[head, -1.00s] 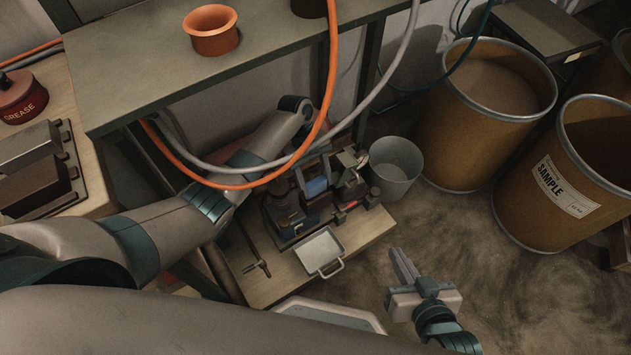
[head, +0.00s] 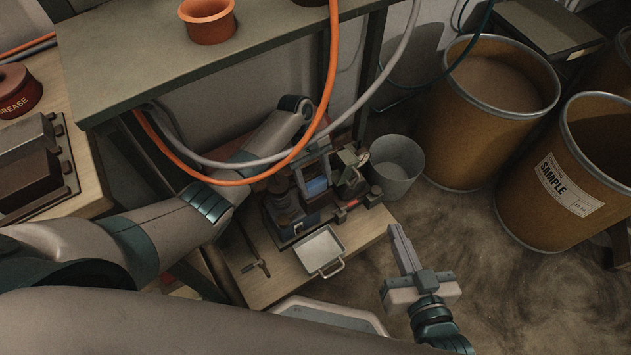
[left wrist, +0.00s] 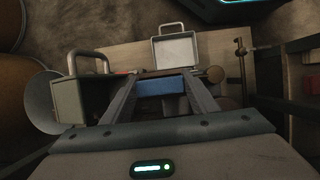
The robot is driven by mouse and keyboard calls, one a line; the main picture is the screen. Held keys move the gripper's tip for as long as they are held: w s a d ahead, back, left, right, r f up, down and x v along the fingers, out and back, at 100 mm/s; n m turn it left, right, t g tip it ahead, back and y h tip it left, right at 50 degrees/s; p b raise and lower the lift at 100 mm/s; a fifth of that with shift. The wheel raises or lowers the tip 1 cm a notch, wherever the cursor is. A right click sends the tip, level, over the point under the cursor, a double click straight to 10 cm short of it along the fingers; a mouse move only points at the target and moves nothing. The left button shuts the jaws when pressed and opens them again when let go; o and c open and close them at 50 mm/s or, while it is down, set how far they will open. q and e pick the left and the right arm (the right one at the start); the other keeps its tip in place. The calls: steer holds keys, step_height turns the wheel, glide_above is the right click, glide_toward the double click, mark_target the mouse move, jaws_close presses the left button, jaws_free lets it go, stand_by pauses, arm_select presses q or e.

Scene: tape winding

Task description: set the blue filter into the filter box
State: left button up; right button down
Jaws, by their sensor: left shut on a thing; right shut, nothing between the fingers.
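The blue filter (head: 317,186) is between the fingers of my left gripper (head: 312,178), over the cluttered unit on the low bench. In the left wrist view the blue filter (left wrist: 160,86) sits between the two fingers of my left gripper (left wrist: 163,78), which is shut on it. I cannot tell whether the filter touches anything below. A grey-green box-like part with a handle (left wrist: 84,98) stands beside the fingers in the wrist view; I cannot tell if it is the filter box. My right gripper (head: 397,232) is shut and empty, right of the bench over the floor.
A white tray with a handle (head: 320,249) lies at the bench's front. A grey bucket (head: 396,165) stands right of the bench. An orange hose (head: 300,150) and a grey hose hang across my left arm in the picture. Brown drums (head: 492,120) stand at the right.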

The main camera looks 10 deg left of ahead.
arm_select(q)
steer(key=shift+f, duration=0.5)
stand_by(0.4)
steer(key=o, duration=1.1)
steer(key=shift+w, duration=0.1)
steer(key=shift+w+r, duration=0.1)
steer(key=shift+r, duration=0.3)
steer(key=p+v, duration=0.3)
steer(key=v, duration=0.8)
steer(key=shift+a, duration=0.2)
arm_select(e)
steer(key=s+d+f+g+h, duration=0.2)
steer(key=s+d+f+g, duration=0.2)
steer(key=s+f+g, duration=0.1)
steer(key=shift+s+f+g, duration=0.3)
steer(key=shift+f+g, duration=0.2)
steer(key=shift+f, duration=0.75)
arm_select(q)
steer(key=shift+s, duration=0.25)
arm_select(e)
steer(key=shift+s, duration=0.1)
